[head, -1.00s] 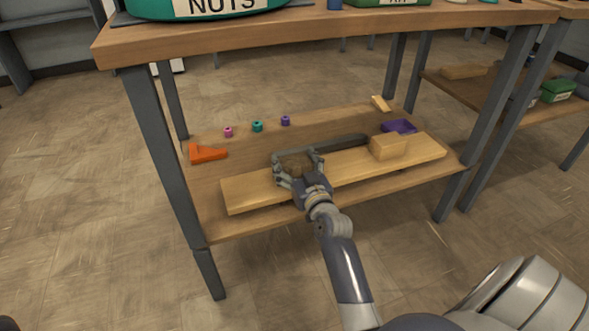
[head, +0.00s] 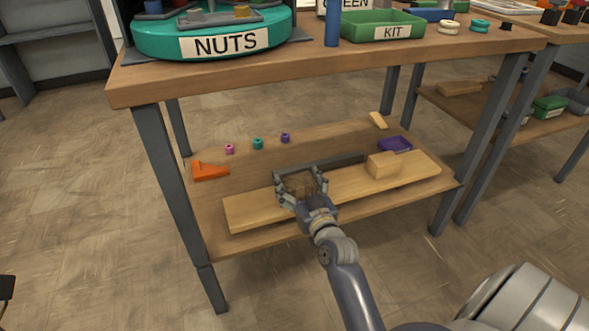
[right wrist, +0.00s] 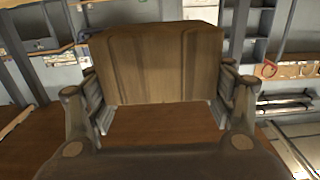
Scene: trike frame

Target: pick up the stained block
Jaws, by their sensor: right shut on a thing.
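The stained block (head: 301,187) is brown with darker streaks. It sits between the fingers of my right gripper (head: 300,182), which is shut on it over the lower shelf of the workbench. In the right wrist view the block (right wrist: 160,62) fills the space between the two fingers, its streaked face towards the camera. From these views I cannot tell how far the block is above the shelf. A plain, lighter wooden block (head: 382,165) rests on a long pale plank (head: 345,185) to the right. My left gripper is not in view.
The lower shelf (head: 225,185) also holds an orange bracket (head: 210,171), several small coloured cylinders (head: 258,143), a dark bar (head: 340,162) and a purple tray (head: 395,145). The bench top (head: 290,60) hangs above, with legs (head: 180,200) at the corners.

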